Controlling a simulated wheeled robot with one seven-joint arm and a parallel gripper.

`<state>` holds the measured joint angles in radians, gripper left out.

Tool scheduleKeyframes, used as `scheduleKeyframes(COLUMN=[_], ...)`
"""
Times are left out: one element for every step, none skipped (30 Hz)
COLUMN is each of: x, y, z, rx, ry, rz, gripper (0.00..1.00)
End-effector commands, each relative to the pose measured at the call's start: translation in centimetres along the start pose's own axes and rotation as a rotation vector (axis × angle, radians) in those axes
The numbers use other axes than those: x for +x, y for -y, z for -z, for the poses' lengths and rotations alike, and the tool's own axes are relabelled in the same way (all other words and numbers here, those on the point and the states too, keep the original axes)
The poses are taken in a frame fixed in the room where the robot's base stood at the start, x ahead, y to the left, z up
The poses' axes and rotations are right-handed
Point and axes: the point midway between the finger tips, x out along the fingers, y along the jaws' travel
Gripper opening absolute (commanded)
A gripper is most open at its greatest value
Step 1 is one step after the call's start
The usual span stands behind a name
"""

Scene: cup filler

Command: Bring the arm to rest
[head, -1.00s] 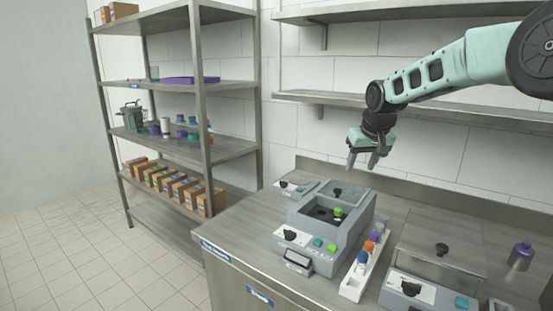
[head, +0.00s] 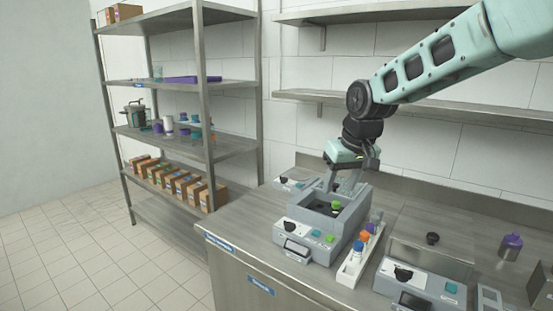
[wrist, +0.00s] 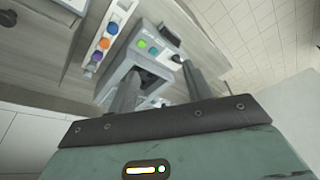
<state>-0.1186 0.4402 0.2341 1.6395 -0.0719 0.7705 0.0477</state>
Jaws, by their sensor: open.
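My gripper (head: 342,181) hangs from my green arm, fingers pointing down, over the back part of the grey cup filler machine (head: 293,250). In the wrist view my gripper (wrist: 157,85) has its two fingers spread apart with nothing between them. The machine (wrist: 125,70) shows beyond and between the fingers there. In the head view the fingers hide part of the machine's back. I cannot tell whether the fingertips touch it. A green-topped item (head: 337,205) sits inside the machine's open well.
A white rack (head: 350,268) with several coloured caps stands right of the machine. A second grey device (head: 418,283) and a purple bottle (head: 510,246) are farther right. Wall shelves (head: 420,108) run behind my arm. A shelving unit (head: 212,110) stands at the left.

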Motion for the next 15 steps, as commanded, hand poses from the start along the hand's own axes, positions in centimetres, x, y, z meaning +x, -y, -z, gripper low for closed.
scheduleKeyframes(x=[-0.4, -0.6, -0.8, -1.1, -1.4, -1.7, -2.0, -2.2, -2.5, -2.7, -2.9, -3.1, -3.2, -3.3, -3.5], y=[1.7, 2.7, 4.0, 5.1, 6.2, 7.7, 8.7, 9.6, 10.7, 11.3, 11.8, 12.3, 12.5, 12.7, 12.8], z=[-1.6, -2.7, -4.3, -5.7, -7.3, -9.7, -11.6, -13.6, -16.3, -18.4, -20.4, -23.0, -24.8, -26.5, -28.6], rx=[-0.025, -0.039, -0.058, -0.076, -0.095, -0.121, -0.143, -0.164, -0.190, -0.211, -0.229, -0.252, -0.267, -0.282, -0.299], ry=[0.015, 0.025, 0.040, 0.052, 0.065, 0.085, 0.101, 0.116, 0.138, 0.154, 0.170, 0.189, 0.202, 0.214, 0.230], rz=[0.011, 0.019, 0.029, 0.036, 0.043, 0.053, 0.059, 0.064, 0.069, 0.071, 0.073, 0.073, 0.072, 0.071, 0.068], gripper=[0.50, 0.50, 0.50, 0.50, 0.50, 0.50, 0.50, 0.50, 0.50, 0.50, 0.50, 0.50, 0.50, 0.50, 0.50])
